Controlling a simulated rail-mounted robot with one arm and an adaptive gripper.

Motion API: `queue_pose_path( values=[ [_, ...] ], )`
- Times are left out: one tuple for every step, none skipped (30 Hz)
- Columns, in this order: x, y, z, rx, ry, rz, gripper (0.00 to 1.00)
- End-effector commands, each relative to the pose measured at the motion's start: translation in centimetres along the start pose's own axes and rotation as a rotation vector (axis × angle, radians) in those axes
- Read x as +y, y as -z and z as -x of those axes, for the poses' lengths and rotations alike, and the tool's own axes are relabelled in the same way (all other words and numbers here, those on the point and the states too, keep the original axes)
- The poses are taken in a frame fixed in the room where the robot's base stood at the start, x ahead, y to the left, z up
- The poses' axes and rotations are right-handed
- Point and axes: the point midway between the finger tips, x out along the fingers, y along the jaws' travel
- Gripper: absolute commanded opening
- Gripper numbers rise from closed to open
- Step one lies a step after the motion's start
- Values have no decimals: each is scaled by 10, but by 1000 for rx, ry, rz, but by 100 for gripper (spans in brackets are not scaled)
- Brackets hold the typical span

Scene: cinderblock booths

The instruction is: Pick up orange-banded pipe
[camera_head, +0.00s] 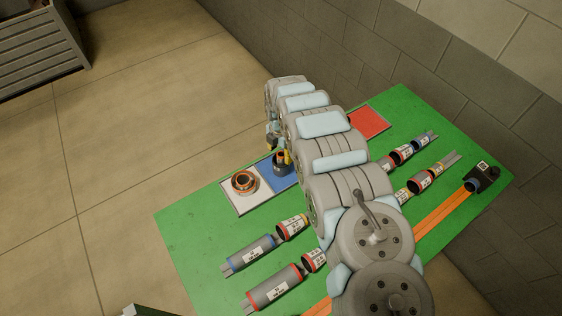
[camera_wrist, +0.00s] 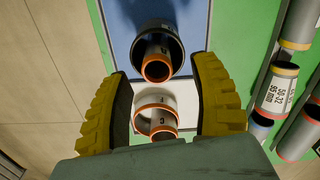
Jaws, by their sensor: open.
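In the wrist view a pale pipe with orange bands (camera_wrist: 157,112) is on the white square, below and between my fingers. A second pipe with an orange rim (camera_wrist: 158,66) stands inside a wider dark ring (camera_wrist: 171,38) on the blue square. In the head view an orange-rimmed round piece (camera_head: 244,182) sits on the white square, and a dark piece (camera_head: 281,165) is on the blue square near my fingers. My gripper (camera_wrist: 162,72) is open, pointing down, with yellow ridged fingers either side and nothing visibly held. In the head view my arm hides much of the mat.
The green mat (camera_head: 190,235) holds a white square (camera_head: 262,203), a blue square (camera_head: 270,178) and a red square (camera_head: 370,121). Several labelled grey pipes (camera_head: 272,288) lie in rows on it. An orange strip (camera_head: 442,213) leads to a dark block (camera_head: 482,178). A cinderblock wall (camera_head: 400,55) stands behind.

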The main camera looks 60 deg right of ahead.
Motion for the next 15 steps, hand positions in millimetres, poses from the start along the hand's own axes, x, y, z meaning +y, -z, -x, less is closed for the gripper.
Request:
queue_pose_path(
  values=[
    [1,0,-2,0,-2,0,62],
    [2,-1,-3,-1,-3,0,62],
    [2,-1,-5,-2,-3,-1,62],
    [2,-2,-7,-2,-3,-1,62],
    [2,-2,-9,-2,-2,-1,62],
    [2,-1,-13,0,-2,-1,62],
    [2,-1,-15,0,-2,-1,62],
    [2,-1,-17,0,-3,-1,62],
    [3,-2,-18,-1,-4,-1,62],
    [3,-2,-20,-2,-5,-1,62],
    [4,-2,-21,-3,-5,-1,62],
    [3,-2,-23,-3,-5,-1,62],
    [3,-2,-25,-2,-4,-1,62],
    [2,-2,-26,-2,-2,-1,62],
    [2,-2,-28,-1,-1,-1,62]
  ],
)
